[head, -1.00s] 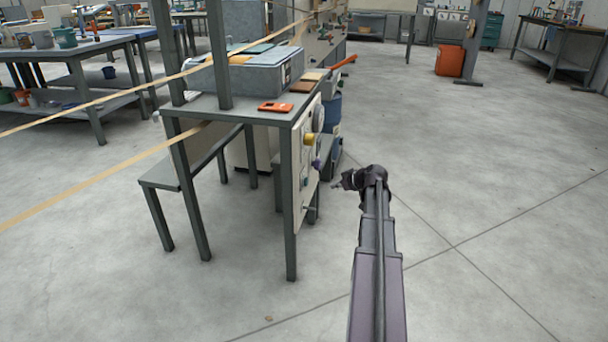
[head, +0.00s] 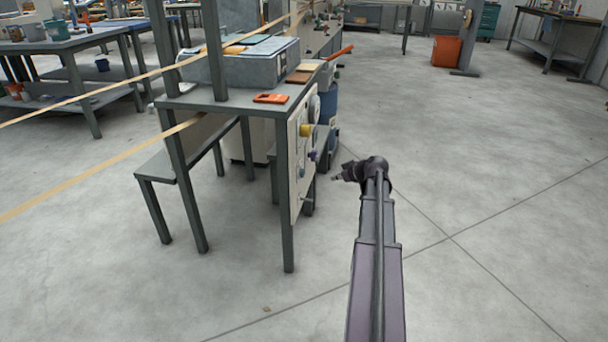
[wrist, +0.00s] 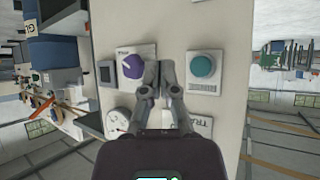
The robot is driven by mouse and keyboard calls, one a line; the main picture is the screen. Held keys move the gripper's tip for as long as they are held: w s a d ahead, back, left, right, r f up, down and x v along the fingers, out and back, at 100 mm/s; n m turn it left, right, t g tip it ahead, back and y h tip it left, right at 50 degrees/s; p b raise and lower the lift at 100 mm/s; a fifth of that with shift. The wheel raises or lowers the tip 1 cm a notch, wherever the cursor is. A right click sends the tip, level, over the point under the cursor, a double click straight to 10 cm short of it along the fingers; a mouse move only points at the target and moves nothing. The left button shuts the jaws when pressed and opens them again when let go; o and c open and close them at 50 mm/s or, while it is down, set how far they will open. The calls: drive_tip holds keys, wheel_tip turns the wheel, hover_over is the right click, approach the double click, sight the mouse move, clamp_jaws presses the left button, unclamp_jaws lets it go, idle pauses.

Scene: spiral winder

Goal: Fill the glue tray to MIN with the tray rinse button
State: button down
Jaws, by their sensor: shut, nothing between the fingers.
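My gripper (wrist: 160,88) is shut and empty in front of a pale control panel (wrist: 225,25). The fingers cover part of the panel and a label starting "TRA" (wrist: 203,124); contact cannot be told. In the head view my gripper (head: 338,178) is right of the panel (head: 295,165) on the table's side. A grey box (head: 245,68), perhaps the glue tray, stands on the table; its inside and level cannot be read.
A white gauge (wrist: 118,121) and a small dark square (wrist: 107,73) are also on the panel. An orange object (head: 270,98) lies on the grey table (head: 225,108). Tan strips run across the left. The floor right of my arm is clear.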

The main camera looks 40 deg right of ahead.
sight(302, 173)
drive_tip(key=w+a, duration=0.5)
drive_tip(key=w, duration=0.1)
drive_tip(key=shift+w+a, duration=0.2)
drive_tip(key=shift+a, duration=0.05)
idle(0.3)
drive_tip(key=shift+w+a, duration=0.55)
drive_tip(key=shift+w, duration=0.1)
idle(2.5)
drive_tip(key=shift+s+d, duration=0.15)
idle(2.9)
drive_tip(key=shift+s+d, duration=0.4)
drive_tip(key=shift+s, duration=0.1)
